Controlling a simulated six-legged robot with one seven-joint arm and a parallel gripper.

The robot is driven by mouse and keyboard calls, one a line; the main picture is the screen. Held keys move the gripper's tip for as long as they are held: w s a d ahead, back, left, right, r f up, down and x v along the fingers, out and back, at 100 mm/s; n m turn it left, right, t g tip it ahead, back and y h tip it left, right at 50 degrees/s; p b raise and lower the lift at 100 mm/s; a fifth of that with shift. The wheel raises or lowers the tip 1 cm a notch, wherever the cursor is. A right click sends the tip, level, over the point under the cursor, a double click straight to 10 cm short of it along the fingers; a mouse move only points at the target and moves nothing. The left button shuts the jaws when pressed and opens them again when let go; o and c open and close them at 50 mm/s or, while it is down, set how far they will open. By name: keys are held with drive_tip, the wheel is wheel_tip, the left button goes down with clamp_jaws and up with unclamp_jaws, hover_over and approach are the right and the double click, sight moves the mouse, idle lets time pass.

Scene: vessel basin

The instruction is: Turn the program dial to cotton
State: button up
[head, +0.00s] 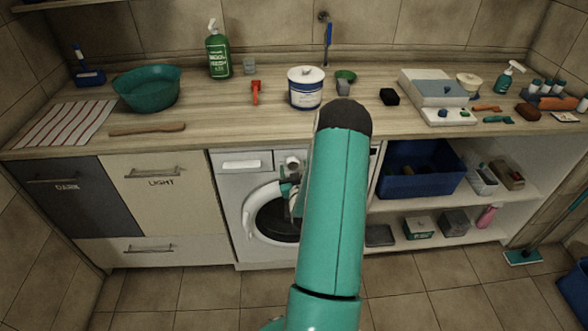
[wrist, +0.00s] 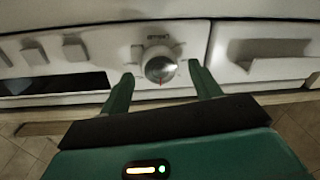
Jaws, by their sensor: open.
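The program dial (wrist: 161,66) is a round silver knob on the white washing machine's front panel (wrist: 100,50). In the wrist view a red mark shows at its lower edge; small print beside it is too blurred to read. My gripper (wrist: 160,74) is open, one finger at each side of the dial, with visible gaps to it. I cannot tell how deep the fingertips reach. In the head view the washing machine (head: 227,190) stands under the counter, and the dial (head: 293,162) shows just left of my arm. My gripper (head: 289,187) is mostly hidden there.
The machine's detergent drawer (wrist: 265,52) is beside the dial, and several buttons (wrist: 74,48) are on its other side. The round door (head: 268,215) is below the panel. A wooden counter (head: 215,105) with bottles and tubs overhangs. Open shelves (head: 480,208) stand right.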

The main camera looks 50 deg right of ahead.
drive_tip(key=shift+w+d, duration=0.1)
drive_tip(key=shift+w, duration=0.05)
drive_tip(key=shift+c, duration=0.4)
drive_tip(key=c, duration=0.9)
drive_tip(key=shift+m, duration=0.3)
drive_tip(key=m, duration=0.8)
drive_tip(key=shift+d+f+h, duration=0.1)
drive_tip(key=shift+h, duration=0.2)
drive_tip(key=shift+m, duration=0.4)
